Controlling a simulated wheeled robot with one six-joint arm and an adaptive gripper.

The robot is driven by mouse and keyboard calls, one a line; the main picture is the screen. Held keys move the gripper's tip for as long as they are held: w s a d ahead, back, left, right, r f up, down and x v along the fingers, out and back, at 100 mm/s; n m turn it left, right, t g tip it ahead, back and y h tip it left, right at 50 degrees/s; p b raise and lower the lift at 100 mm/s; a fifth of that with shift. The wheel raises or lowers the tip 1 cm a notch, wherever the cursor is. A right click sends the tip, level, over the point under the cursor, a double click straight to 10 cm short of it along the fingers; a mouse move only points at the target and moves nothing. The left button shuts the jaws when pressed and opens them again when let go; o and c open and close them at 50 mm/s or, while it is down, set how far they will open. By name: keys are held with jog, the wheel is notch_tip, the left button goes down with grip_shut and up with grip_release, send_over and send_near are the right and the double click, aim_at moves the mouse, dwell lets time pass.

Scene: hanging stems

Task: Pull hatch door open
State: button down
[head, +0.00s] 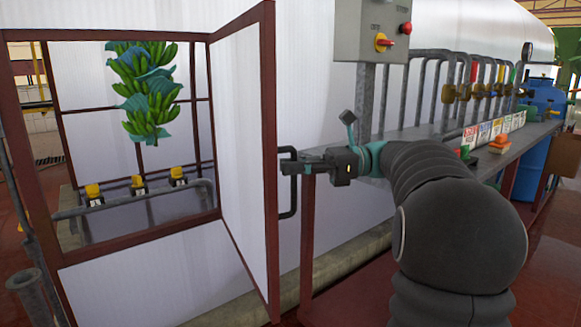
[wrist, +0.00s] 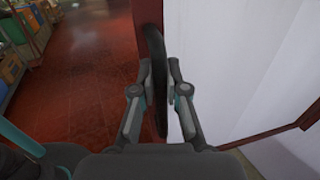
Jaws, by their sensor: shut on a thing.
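The hatch door (head: 240,140) is a pale panel with a dark red frame. It stands swung out from the hatch opening, with its free edge toward me. A dark bar handle (head: 292,207) is fixed on that edge. My gripper (head: 290,168) is at the handle, level with its upper part. In the wrist view, the handle (wrist: 155,50) runs between the two fingers of my gripper (wrist: 160,80), which is shut on it. The door's white panel (wrist: 225,60) is to the right there. The exact finger contact is partly hidden in the head view.
Through the hatch opening, a green banana bunch (head: 150,95) hangs above yellow-topped fittings (head: 137,183) on a pipe. A control box (head: 372,30) stands above my gripper. A bench (head: 470,145) with valves runs to the right. Red floor (wrist: 85,60) beside the door is clear.

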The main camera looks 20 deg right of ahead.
jog(key=shift+a+r, duration=0.1)
jog(key=c, duration=1.2)
grip_release()
notch_tip(320, 180, up, 10)
